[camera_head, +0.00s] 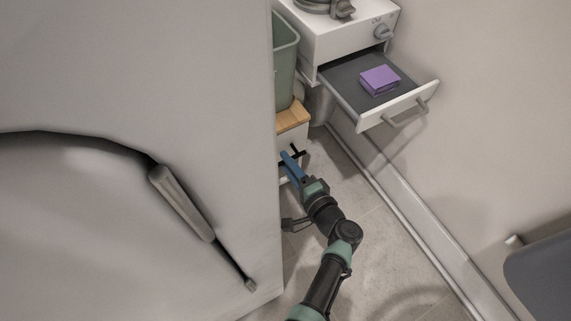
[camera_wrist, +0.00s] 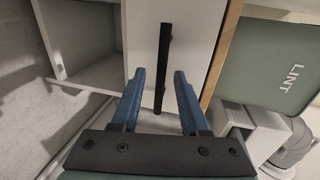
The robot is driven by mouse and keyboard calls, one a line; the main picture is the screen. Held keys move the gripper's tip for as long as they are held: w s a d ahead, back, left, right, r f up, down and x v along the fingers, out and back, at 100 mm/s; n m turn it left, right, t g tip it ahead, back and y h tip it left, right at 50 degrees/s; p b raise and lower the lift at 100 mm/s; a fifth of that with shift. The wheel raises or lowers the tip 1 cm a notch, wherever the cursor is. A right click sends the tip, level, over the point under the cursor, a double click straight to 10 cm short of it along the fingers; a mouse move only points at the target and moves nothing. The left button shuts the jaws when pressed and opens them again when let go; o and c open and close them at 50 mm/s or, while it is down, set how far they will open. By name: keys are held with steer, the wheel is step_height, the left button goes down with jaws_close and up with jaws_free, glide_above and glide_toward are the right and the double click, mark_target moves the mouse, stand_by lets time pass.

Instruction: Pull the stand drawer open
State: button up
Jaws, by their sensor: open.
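The stand has a wooden top (camera_head: 292,117) and a white drawer front (camera_wrist: 198,40) with a black bar handle (camera_wrist: 164,55). The handle also shows in the head view, partly behind my gripper (camera_head: 290,159). In the wrist view my gripper (camera_wrist: 159,73) is open, with one blue finger on each side of the handle. The handle lies between the fingers, with a gap visible on both sides. The drawer front looks flush with the stand, though part of the stand is hidden by the large grey panel in the head view.
A green bin (camera_head: 285,62) marked LINT stands on the stand. An open white drawer (camera_head: 371,122) holding a purple box (camera_head: 379,79) juts out at the upper right. A large grey appliance (camera_head: 130,90) fills the left. An open compartment (camera_wrist: 85,38) adjoins the stand drawer.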

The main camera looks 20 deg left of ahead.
steer(key=shift+x, duration=0.9)
steer(key=shift+c, duration=0.3)
jaws_close()
stand_by(0.6)
